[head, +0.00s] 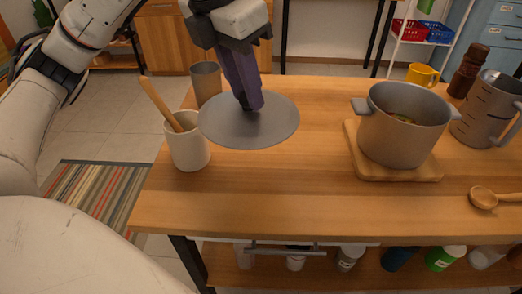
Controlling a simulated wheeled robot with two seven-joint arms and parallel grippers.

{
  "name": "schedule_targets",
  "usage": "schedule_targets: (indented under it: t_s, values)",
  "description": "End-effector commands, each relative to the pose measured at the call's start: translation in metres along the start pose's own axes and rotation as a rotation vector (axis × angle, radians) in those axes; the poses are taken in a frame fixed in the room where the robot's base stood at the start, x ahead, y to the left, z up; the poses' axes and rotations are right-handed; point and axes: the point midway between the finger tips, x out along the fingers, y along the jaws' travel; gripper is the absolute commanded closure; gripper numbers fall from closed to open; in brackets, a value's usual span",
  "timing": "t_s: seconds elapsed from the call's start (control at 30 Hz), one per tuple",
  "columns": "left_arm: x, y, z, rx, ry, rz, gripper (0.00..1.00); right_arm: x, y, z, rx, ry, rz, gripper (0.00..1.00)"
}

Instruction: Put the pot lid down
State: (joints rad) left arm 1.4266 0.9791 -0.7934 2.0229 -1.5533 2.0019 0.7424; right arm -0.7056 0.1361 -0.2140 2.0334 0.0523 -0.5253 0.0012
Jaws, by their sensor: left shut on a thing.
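The pot lid (255,125) is a flat grey disc over the left part of the wooden table. My left gripper (249,103) points down at the middle of the lid and is shut on its knob, which the fingers hide. I cannot tell whether the lid touches the tabletop or hangs just above it. The grey pot (408,138) stands uncovered on a wooden board (396,174) to the right, with some food showing inside. My right gripper is not in view.
A cream crock (188,148) with a wooden handle (160,103) stands close to the lid's left, and a grey cup (206,84) behind it. A jug (487,112), pepper mill (468,70), yellow mug (421,75) and wooden spoon (484,198) are at right. The table's front middle is clear.

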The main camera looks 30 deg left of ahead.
Motion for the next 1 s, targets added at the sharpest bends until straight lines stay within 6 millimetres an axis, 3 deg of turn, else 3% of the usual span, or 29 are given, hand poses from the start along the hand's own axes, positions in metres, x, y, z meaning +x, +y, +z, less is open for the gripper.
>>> schedule_targets:
  t_s: [0.03,0.2,0.4,0.63,0.83,1.0]
  values:
    - [0.019,0.001,-0.007,0.0,0.007,0.002,1.0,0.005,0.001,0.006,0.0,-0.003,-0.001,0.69]
    - [0.062,0.001,-0.019,-0.001,0.006,0.002,1.0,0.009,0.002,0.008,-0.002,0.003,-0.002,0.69]
    - [0.097,0.001,-0.028,0.001,0.003,0.002,1.0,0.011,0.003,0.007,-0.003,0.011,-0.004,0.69]
    - [0.113,0.001,-0.032,0.0,0.002,0.002,1.0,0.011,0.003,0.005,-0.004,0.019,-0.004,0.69]
    - [0.14,0.001,-0.04,0.001,0.003,0.001,1.0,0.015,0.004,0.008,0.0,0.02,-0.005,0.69]
    - [0.142,0.001,-0.04,0.001,-0.001,0.001,1.0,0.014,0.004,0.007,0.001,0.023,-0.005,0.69]
